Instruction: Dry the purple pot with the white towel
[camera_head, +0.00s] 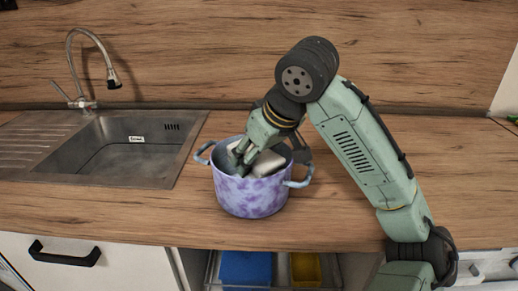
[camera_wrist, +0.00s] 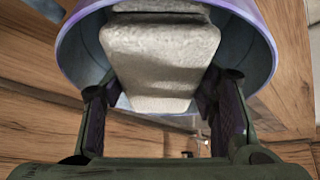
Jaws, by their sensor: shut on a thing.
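The purple pot (camera_head: 249,196) stands upright on the wooden counter, right of the sink, with a mottled purple outside and blue-grey handles. In the wrist view the pot's rim and inner wall (camera_wrist: 257,50) curve around the towel. The white towel (camera_head: 268,163) is bunched inside the pot; it also fills the middle of the wrist view (camera_wrist: 160,60). My gripper (camera_head: 242,156) reaches down into the pot's opening, shut on the towel. In the wrist view its two fingers (camera_wrist: 165,108) flank the towel. The pot's bottom inside is hidden.
A metal sink (camera_head: 105,150) with a tall faucet (camera_head: 72,60) lies to the left. Below the counter's front edge is an open drawer with a blue item (camera_head: 245,267) and a yellow item (camera_head: 306,269). The counter (camera_head: 400,140) around the pot is clear.

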